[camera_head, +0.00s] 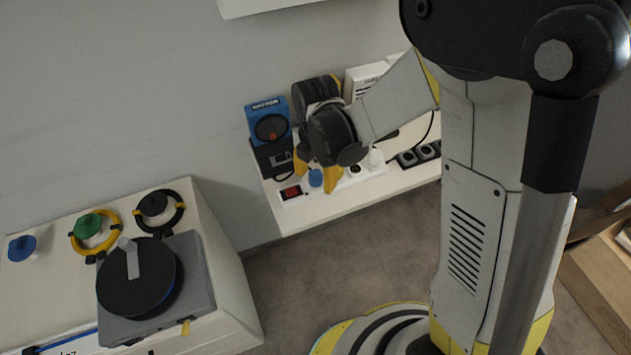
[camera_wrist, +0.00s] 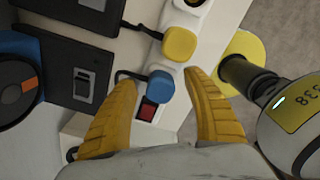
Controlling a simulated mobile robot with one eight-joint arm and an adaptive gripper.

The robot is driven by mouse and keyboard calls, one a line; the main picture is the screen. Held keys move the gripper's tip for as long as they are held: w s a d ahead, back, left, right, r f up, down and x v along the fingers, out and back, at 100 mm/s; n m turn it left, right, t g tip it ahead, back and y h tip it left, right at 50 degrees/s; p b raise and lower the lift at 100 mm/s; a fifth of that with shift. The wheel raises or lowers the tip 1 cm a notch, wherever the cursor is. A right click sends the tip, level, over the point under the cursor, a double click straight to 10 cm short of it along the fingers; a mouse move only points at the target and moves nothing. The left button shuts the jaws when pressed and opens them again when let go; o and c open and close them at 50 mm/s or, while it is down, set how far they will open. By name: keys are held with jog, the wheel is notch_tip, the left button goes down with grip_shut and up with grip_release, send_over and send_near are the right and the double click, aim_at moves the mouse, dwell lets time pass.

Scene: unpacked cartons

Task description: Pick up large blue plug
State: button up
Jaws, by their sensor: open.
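The blue plug (camera_wrist: 160,86) sits in a white power strip (camera_head: 348,180), beside its red switch. The plug also shows in the head view (camera_head: 315,177), low between the yellow fingers. My gripper (camera_head: 318,178) is open, pointing down at the strip. In the wrist view, my gripper (camera_wrist: 160,79) has one finger on each side of the plug, with visible gaps on both sides. I cannot tell how far the fingertips are above the strip. The plug's cord runs toward the black boxes.
A yellow plug (camera_wrist: 179,43) sits in the same strip near the blue one. A blue-and-black device (camera_head: 268,124) and black boxes (camera_wrist: 78,75) stand close by on the white shelf (camera_head: 338,207). A separate blue knob-like piece (camera_head: 22,248) lies on the left cabinet.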

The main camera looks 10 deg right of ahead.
aim_at(318, 174)
grip_shut()
dwell(0.3)
jog(key=shift+r+p, duration=0.4)
jog(key=shift+r, duration=0.05)
jog(key=r, duration=0.1)
jog(key=r+p, duration=0.2)
jog(key=r, duration=0.1)
jog(key=shift+s+d, duration=0.1)
jog(key=shift+d, duration=0.2)
jog(key=s+d+r+p, duration=0.3)
jog(key=d+r, duration=0.3)
jog(key=d, duration=0.4)
jog(key=shift+s+d, duration=0.25)
jog(key=shift+s, duration=0.05)
